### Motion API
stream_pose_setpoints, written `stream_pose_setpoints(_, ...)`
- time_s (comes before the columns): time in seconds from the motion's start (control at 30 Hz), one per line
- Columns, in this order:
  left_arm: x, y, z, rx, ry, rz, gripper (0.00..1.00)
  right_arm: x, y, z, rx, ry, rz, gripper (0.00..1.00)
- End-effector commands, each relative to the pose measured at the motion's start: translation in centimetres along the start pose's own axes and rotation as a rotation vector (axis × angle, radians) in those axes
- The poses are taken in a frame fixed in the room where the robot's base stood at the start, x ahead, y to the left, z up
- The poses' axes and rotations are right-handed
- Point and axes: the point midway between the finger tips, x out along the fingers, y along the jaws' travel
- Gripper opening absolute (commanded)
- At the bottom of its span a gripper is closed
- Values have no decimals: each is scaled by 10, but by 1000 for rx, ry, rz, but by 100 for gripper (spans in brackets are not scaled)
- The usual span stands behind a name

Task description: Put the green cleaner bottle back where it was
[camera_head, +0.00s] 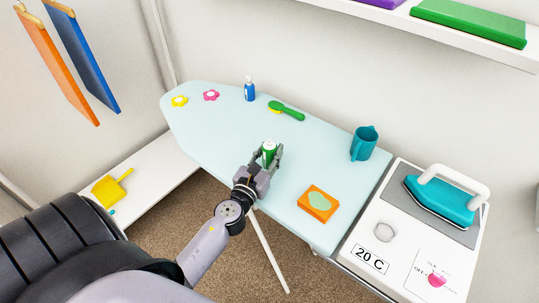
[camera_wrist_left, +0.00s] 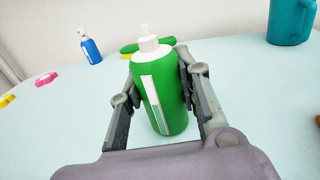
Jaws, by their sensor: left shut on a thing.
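The green cleaner bottle (camera_head: 269,150) has a white top and stands upright between the fingers of my left gripper (camera_head: 268,157), over the middle of the pale blue ironing board (camera_head: 310,160). In the left wrist view the bottle (camera_wrist_left: 165,95) shows a white label stripe, and my left gripper (camera_wrist_left: 160,92) is shut on it from both sides. I cannot tell for sure whether its base touches the board. My right gripper is not in view.
On the board are a blue spray bottle (camera_head: 250,92), a green brush (camera_head: 286,110), a teal jug (camera_head: 363,144), an orange block (camera_head: 318,204), and yellow (camera_head: 180,101) and pink (camera_head: 211,95) flowers. A teal iron (camera_head: 440,200) rests on the white unit at right.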

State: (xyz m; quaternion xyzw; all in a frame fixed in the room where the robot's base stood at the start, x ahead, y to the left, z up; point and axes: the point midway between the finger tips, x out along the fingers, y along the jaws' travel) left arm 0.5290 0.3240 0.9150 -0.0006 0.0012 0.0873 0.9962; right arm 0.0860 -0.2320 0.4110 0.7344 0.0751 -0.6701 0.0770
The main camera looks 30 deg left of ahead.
Motion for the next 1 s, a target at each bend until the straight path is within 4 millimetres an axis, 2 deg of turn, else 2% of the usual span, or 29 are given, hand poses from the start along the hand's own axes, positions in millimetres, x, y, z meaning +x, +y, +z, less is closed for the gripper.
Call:
stream_pose_setpoints(0.2, 0, 0, -4, 1, -1, 0, 0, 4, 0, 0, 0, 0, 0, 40)
stream_pose_setpoints(0.23, 0, 0, -4, 1, 0, 0, 31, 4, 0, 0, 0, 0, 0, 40)
stream_pose_setpoints(0.5, 0, 0, -2, 1, 0, 0, 49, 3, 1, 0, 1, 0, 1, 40)
stream_pose_setpoints(0.9, 0, 0, 3, 0, 0, 0, 51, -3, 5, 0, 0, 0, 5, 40)
stream_pose_setpoints(1.0, -13, 0, -3, 0, 3, -1, 51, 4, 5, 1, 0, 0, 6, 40)
